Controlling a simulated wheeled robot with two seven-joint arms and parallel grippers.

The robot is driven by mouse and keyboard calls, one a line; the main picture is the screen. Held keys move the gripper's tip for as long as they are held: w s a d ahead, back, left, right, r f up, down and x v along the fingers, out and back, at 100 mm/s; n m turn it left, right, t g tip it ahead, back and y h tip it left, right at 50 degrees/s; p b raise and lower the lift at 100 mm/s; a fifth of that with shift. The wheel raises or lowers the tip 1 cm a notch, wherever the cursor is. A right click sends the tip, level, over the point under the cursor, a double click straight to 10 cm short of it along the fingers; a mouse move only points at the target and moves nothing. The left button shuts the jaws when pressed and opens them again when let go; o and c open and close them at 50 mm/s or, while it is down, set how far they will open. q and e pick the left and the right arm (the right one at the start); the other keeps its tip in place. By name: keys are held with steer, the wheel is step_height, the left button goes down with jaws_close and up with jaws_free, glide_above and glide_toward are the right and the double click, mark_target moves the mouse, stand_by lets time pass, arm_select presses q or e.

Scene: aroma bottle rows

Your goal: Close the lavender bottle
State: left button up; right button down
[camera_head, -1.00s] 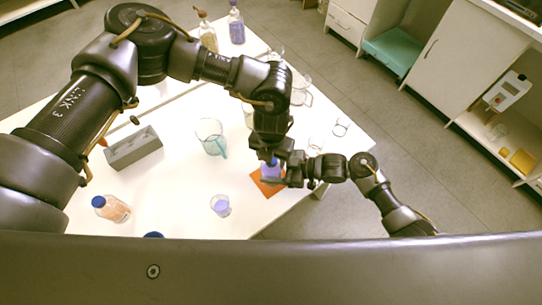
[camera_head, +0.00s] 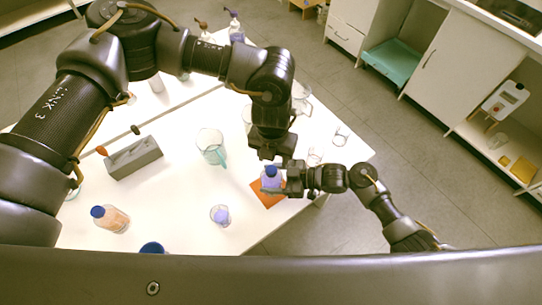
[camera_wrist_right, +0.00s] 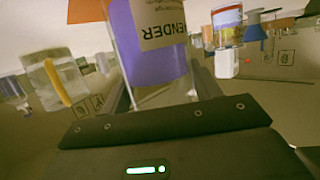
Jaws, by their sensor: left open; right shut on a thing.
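The lavender bottle (camera_head: 271,182) holds violet liquid and has a blue cap (camera_head: 270,171) on its top; how tightly the cap sits cannot be told. It is upright over an orange mat (camera_head: 264,198). My right gripper (camera_head: 280,187) comes in from the right and is shut on the bottle body. In the right wrist view the bottle (camera_wrist_right: 122,40) fills the space between the fingers, with a label reading "ENDER"; its top is out of frame. My left gripper (camera_head: 271,158) is open, pointing down just above the cap.
A glass beaker (camera_head: 210,145) with a blue-green rod stands left of the bottle. A small glass with violet contents (camera_head: 220,215), a blue-capped orange bottle (camera_head: 108,218) and a grey rack (camera_head: 134,158) stand on the white table (camera_head: 175,190). Several glass vessels are behind my left arm.

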mark_target(271, 170)
arm_select(q)
steer(key=n, duration=0.1)
steer(key=r+n, duration=0.1)
steer(key=n, duration=0.1)
steer(key=r+n, duration=0.1)
steer(key=n, duration=0.4)
steer(key=shift+s+a+r, duration=0.1)
steer(key=shift+r, duration=0.05)
steer(key=shift+a+n, duration=0.15)
steer(key=shift+n, duration=1.35)
steer(key=shift+f, duration=4)
steer(key=c, duration=1)
steer(key=o, duration=1.1)
steer(key=shift+o, duration=0.2)
steer(key=shift+r, duration=0.15)
